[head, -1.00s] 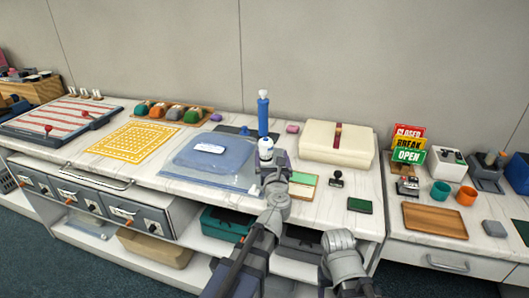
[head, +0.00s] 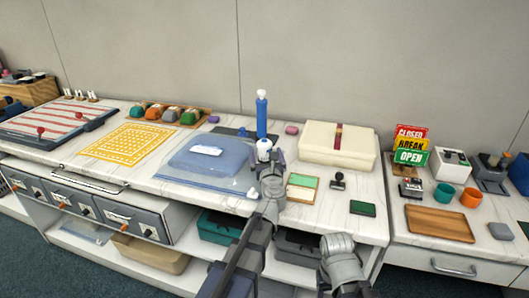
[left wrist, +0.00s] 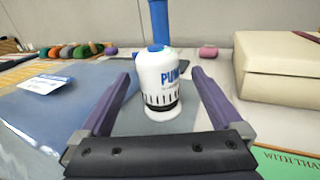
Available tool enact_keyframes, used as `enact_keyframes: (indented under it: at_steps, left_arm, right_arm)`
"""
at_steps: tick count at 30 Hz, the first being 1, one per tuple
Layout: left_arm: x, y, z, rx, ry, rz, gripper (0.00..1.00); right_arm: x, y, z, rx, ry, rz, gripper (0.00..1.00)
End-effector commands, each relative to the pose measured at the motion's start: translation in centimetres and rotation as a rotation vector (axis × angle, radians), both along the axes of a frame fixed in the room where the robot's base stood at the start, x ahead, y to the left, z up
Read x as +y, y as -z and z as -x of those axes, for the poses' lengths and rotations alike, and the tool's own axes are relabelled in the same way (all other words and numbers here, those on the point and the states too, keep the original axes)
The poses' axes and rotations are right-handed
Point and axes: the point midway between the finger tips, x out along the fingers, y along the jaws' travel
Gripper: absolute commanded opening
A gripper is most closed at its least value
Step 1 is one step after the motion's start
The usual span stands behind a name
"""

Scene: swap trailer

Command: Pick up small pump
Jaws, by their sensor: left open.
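The small pump (left wrist: 158,82) is a white bottle with a blue top and the letters "PUMP" on it. It stands upright on a dark grey mat. In the head view the small pump (head: 264,145) is partly hidden by my left gripper (head: 270,160). In the left wrist view my left gripper (left wrist: 162,92) is open, with one purple finger on each side of the pump. Gaps show between the fingers and the bottle. My right arm (head: 341,255) shows at the bottom of the head view, but its gripper does not.
A tall blue pump (head: 261,115) stands just behind. A blue bag (head: 210,160) lies to the left and a cream box (head: 338,146) to the right. A green-edged card (head: 302,187) and a stamp (head: 338,180) lie nearby at the front.

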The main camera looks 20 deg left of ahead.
Motion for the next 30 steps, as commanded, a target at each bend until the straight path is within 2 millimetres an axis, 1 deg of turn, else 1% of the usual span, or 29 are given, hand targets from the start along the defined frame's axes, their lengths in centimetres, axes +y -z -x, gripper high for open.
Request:
enact_keyframes:
  at_steps: [1, 6, 13, 14, 30]
  left_arm:
    - [0.4, 0.2, -1.0, 0.000, -0.001, 0.000, 1.00]
    - [1.3, 0.2, -3.2, 0.000, -0.001, 0.000, 1.00]
    - [1.4, 0.2, -3.2, 0.000, 0.000, 0.000, 1.00]
    - [1.4, 0.2, -3.2, 0.000, 0.000, 0.000, 0.99]
    - [1.4, 0.2, -3.2, 0.000, 0.000, 0.000, 0.38]
  right_arm:
    - [0.0, 0.2, 0.0, 0.000, 0.000, 0.000, 0.63]
    - [0.0, 0.2, 0.0, 0.000, 0.000, 0.000, 0.63]
    - [0.0, 0.2, 0.0, 0.000, 0.000, 0.000, 0.63]
    - [0.0, 0.2, 0.0, 0.000, 0.000, 0.000, 0.63]
    - [0.0, 0.2, 0.0, 0.000, 0.000, 0.000, 0.63]
